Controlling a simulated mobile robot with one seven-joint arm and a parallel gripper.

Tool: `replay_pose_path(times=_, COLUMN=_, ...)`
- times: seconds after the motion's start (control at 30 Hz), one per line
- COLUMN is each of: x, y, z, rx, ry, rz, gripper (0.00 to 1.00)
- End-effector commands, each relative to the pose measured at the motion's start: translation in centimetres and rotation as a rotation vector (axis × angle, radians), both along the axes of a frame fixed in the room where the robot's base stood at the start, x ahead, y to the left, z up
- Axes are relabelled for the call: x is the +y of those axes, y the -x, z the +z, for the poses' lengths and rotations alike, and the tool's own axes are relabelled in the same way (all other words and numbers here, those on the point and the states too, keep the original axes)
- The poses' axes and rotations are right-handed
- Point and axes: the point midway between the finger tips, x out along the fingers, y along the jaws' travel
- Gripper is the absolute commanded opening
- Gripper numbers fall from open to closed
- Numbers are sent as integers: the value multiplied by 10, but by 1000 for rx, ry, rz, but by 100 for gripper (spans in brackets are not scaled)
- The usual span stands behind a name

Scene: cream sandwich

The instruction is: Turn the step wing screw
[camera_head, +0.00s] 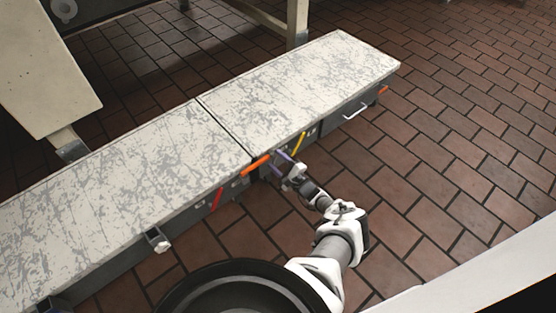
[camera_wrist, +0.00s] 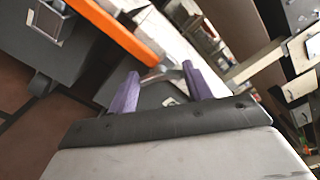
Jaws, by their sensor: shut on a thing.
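My gripper (camera_head: 279,162) is at the front side of the long step-like bench (camera_head: 310,83), just below its top edge. In the wrist view, my gripper's two purple fingers (camera_wrist: 160,72) stand apart with a small grey metal part (camera_wrist: 168,74) between them. The fingers are shut on this part, which looks like the wing screw. Its full shape is hidden by the fingers and the small picture. An orange bar (camera_wrist: 118,31) runs close beside the left fingertip; it also shows in the head view (camera_head: 256,165), left of my gripper.
The bench front carries a red handle (camera_head: 217,200), a yellow handle (camera_head: 299,143) and a pale bar handle (camera_head: 356,110). A bracket (camera_head: 158,240) sticks out at the lower left. The tiled floor (camera_head: 440,150) at the right is clear.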

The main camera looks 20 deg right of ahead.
Motion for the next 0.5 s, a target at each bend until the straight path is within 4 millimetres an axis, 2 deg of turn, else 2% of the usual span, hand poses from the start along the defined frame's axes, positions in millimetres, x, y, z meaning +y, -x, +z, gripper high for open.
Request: replay_pose_path(times=0.5, x=0, y=1, z=-1, rx=-165, ry=459, rz=-1, gripper=27)
